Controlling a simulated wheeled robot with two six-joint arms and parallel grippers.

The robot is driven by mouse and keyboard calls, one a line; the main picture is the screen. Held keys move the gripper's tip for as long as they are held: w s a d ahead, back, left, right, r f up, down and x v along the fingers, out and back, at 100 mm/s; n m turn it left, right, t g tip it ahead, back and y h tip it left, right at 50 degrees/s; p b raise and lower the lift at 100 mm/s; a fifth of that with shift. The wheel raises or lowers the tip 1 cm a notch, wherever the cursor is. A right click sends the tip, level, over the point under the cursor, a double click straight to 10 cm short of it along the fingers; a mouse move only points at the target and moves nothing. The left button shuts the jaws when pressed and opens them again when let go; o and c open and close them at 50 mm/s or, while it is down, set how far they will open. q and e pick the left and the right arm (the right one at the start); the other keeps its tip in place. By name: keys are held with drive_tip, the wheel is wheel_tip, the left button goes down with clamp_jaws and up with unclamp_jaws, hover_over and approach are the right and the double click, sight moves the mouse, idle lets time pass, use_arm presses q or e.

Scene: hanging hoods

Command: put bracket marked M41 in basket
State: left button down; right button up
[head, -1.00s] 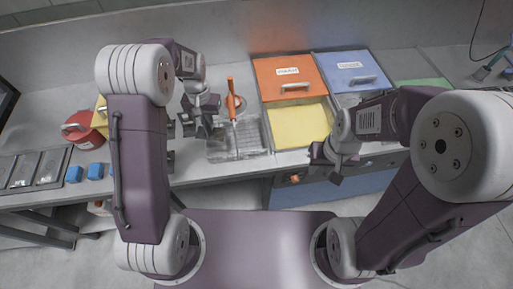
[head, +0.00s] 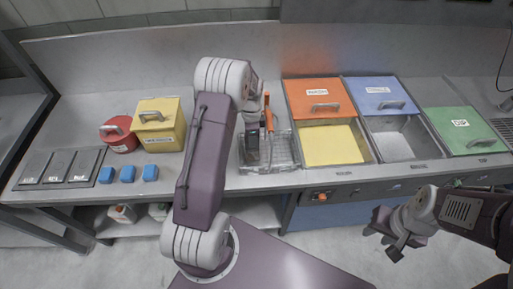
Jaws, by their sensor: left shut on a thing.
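The clear wire basket (head: 284,158) stands on the counter, with an orange handle (head: 269,112) rising behind it. My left gripper (head: 254,153) points down over the left part of the basket. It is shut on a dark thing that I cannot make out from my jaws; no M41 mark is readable. My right gripper (head: 385,236) hangs in front of the counter, away from the basket. Its jaws are too unclear to tell if they are open.
Three blue blocks (head: 127,174), a labelled grey tray (head: 59,168), a red pot (head: 118,134) and a yellow box (head: 157,125) stand at left. Orange (head: 315,92), blue (head: 377,93) and green (head: 459,128) lidded bins line the right. The counter's front edge runs below.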

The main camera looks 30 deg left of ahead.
sight(252, 149)
use_arm(q)
drive_tip(key=shift+f, duration=2.05)
drive_tip(key=c, duration=1.6)
unclamp_jaws()
drive_tip(key=shift+f, duration=0.1)
wheel_tip(252, 149, up, 12)
drive_tip(key=shift+s+d+r, duration=0.1)
drive_tip(key=shift+r, duration=0.1)
drive_tip(key=s+d+n, duration=0.5)
drive_tip(key=s+n, duration=0.1)
drive_tip(key=s, duration=0.3)
drive_tip(key=s+d+n+t, duration=0.1)
drive_tip(key=s+d+n, duration=0.5)
drive_tip(key=s, duration=0.3)
drive_tip(key=shift+f, duration=0.25)
